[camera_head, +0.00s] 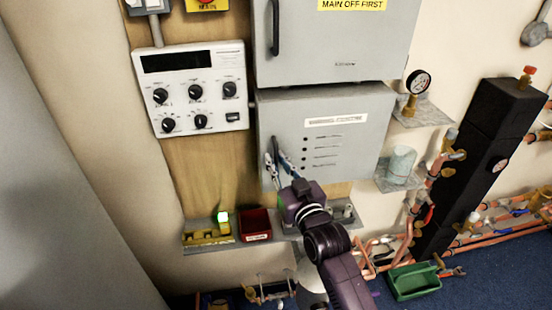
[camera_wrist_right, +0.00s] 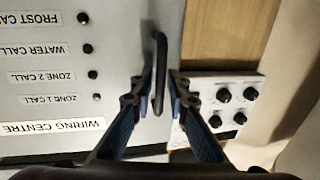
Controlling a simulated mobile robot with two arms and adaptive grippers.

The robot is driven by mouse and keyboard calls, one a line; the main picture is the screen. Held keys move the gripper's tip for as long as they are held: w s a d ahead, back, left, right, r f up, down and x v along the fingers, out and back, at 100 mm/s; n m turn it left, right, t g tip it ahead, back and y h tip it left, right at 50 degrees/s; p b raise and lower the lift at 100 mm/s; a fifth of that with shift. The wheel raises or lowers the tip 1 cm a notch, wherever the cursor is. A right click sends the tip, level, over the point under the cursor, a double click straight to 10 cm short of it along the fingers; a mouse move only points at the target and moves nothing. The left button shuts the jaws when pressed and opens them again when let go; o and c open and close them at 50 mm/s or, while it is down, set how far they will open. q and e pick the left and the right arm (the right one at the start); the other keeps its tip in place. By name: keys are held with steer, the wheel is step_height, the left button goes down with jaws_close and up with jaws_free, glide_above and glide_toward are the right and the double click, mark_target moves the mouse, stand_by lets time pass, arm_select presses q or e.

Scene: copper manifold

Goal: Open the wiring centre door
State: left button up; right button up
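The wiring centre (camera_head: 345,145) is the lower grey wall box in the head view, with a white label and a column of dark indicators. Its door appears shut. A dark vertical handle (camera_head: 275,148) is near the door's left edge. My right gripper (camera_head: 276,162) is at this handle. In the right wrist view, the wiring centre door (camera_wrist_right: 40,105) fills the left side, with its label upside down. The handle (camera_wrist_right: 161,60) stands between the two open fingers of my right gripper (camera_wrist_right: 160,84), with gaps visible on both sides. My left gripper is not in view.
Another grey box (camera_head: 335,45) with a handle hangs directly above. A white control panel (camera_head: 190,90) with knobs is on the left. A shelf (camera_head: 205,248) below holds a red bin (camera_head: 256,224). A gauge (camera_head: 418,82) and copper pipes are on the right.

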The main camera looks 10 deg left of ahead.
steer(key=shift+w+a, duration=0.15)
steer(key=shift+w, duration=0.1)
steer(key=shift+c, duration=0.3)
jaws_close()
steer(key=shift+s, duration=0.1)
